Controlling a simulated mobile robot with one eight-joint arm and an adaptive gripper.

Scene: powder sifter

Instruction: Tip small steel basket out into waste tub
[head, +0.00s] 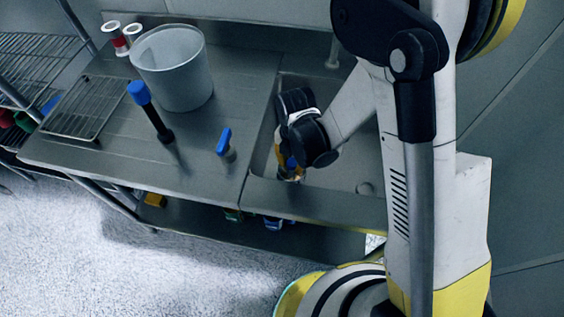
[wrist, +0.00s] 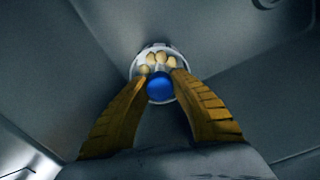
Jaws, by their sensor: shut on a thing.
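My gripper (head: 290,168) is down inside the sink basin at the right of the bench. In the wrist view its two yellow fingers (wrist: 160,84) are closed around a blue rounded knob (wrist: 159,88). The knob belongs to, or sits against, the small steel basket (wrist: 139,57), whose round pale rim shows just beyond the fingertips. Several tan pieces (wrist: 161,59) show inside the rim. In the head view the basket is mostly hidden by my gripper and wrist. The waste tub, a pale grey open bucket (head: 178,70), stands upright on the bench to the left.
A dark tool with a blue top (head: 150,112) and a smaller blue-handled item (head: 225,146) stand between tub and bench front. A wire rack (head: 88,108) lies at left. Red-and-white items (head: 116,40) stand behind. The sink wall (head: 262,150) separates my gripper from the bench top.

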